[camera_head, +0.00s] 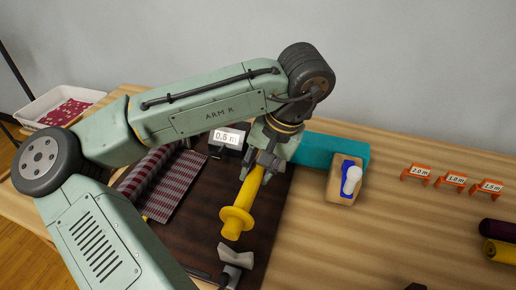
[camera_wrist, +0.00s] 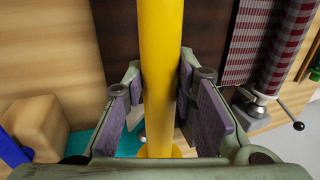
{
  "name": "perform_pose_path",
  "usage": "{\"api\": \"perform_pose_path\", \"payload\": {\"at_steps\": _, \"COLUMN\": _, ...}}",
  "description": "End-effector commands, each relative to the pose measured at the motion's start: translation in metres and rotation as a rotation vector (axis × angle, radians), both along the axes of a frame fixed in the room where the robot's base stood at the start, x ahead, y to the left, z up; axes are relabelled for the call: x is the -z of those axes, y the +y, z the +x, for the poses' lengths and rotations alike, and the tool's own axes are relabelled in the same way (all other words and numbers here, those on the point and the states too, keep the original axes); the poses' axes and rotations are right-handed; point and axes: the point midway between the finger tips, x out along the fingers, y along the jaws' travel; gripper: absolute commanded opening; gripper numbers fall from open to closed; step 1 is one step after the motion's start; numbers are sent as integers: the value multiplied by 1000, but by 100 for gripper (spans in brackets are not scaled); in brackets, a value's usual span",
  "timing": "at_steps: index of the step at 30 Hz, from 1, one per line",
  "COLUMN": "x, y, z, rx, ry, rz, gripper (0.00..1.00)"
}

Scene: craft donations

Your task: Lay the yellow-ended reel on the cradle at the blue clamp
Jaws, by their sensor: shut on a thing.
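My gripper (camera_head: 265,164) is shut on the yellow reel (camera_head: 237,221), with one finger pad on each side of its shaft. The reel also shows in the wrist view (camera_wrist: 160,60), running lengthwise between the pads, with a yellow flange at the bottom. In the head view its flanged end points toward the viewer, above the dark mat. A grey V-shaped cradle (camera_head: 236,257) stands just in front of that end, apart from it. I see no clear blue clamp; a blue piece (camera_head: 347,180) with a white knob sits on a wooden block to the right.
A roll of red plaid fabric (camera_head: 150,170) lies left on the dark mat (camera_head: 205,225), partly behind my arm. A 0.5 m sign (camera_head: 227,137) stands behind. A teal block (camera_head: 325,150) and orange signed stands (camera_head: 456,179) are right. Dark and yellow rolls (camera_head: 499,251) lie far right.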

Motion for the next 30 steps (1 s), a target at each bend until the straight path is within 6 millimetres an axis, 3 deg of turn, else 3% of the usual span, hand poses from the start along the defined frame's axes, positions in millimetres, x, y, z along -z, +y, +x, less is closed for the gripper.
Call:
{"api": "perform_pose_path", "payload": {"at_steps": 11, "x": 14, "y": 0, "z": 0, "rx": 0, "ry": 0, "rz": 0, "gripper": 0}}
{"api": "perform_pose_path", "payload": {"at_steps": 30, "x": 71, "y": 0, "z": 0, "rx": 1, "ry": 1, "rz": -1, "gripper": 0}}
